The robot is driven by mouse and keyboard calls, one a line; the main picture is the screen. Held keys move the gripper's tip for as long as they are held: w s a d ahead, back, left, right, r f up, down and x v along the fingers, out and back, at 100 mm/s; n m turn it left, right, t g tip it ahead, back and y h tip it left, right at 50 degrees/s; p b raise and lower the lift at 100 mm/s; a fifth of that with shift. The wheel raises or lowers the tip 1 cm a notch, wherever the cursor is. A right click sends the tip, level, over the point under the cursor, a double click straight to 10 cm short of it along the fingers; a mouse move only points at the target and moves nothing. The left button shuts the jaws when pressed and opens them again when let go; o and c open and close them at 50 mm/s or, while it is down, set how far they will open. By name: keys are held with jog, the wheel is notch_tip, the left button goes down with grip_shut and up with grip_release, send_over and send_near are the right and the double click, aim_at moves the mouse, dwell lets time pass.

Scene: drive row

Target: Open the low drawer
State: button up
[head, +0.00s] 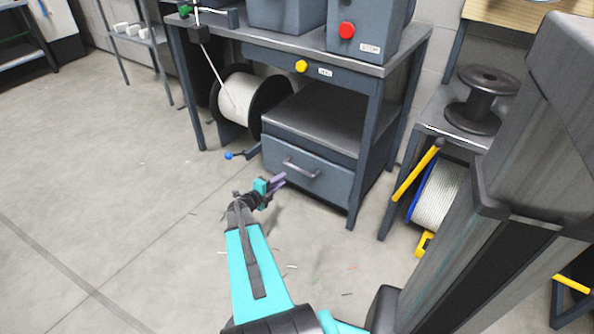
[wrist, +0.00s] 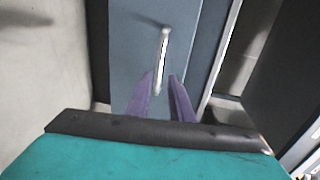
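The low drawer (head: 318,187) is a blue-grey front under a grey shelf in the workbench's lower part, and it looks closed. Its metal bar handle (head: 301,168) runs across the front. In the wrist view the handle (wrist: 163,58) stands nearly upright in the picture. My gripper (head: 279,181) is in front of the drawer, just left of the handle in the head view. In the wrist view the purple fingers of my gripper (wrist: 165,84) are apart, with the handle's near end between or just beyond their tips. I cannot tell whether they touch it.
A cable spool (head: 240,97) sits under the bench left of the drawer. A blue-knobbed lever (head: 229,155) sticks out beside the drawer. A bench leg (head: 364,165) stands right of it. A stand with spools (head: 443,190) is further right. The floor (head: 120,190) at left is clear.

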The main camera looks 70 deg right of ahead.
aim_at(297, 169)
jog(key=b+x, duration=0.3)
jog(key=x, duration=0.9)
jog(key=shift+d, duration=0.35)
grip_shut()
